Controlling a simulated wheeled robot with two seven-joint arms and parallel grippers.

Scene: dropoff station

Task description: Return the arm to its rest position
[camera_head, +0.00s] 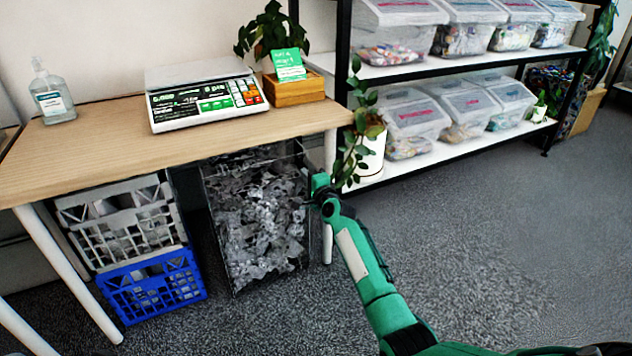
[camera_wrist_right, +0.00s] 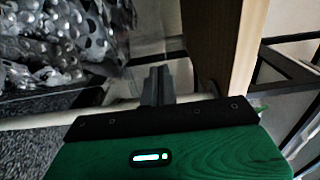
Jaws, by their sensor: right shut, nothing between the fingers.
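My right arm (camera_head: 365,265) is green and reaches in from the lower right in the head view. My right gripper (camera_head: 322,188) is at the right end of the wooden table (camera_head: 110,145), near its leg and just below the tabletop's edge. In the right wrist view the gripper's dark fingers (camera_wrist_right: 157,85) are shut together with nothing between them. The table's wooden edge (camera_wrist_right: 222,45) stands close beside the fingers in that view. Whether they touch it I cannot tell. My left gripper is not in view.
A clear bin (camera_head: 262,215) of crumpled scrap stands under the table, left of my gripper. Crates (camera_head: 150,285) stand further left. The grey floor (camera_head: 500,240) at right is clear.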

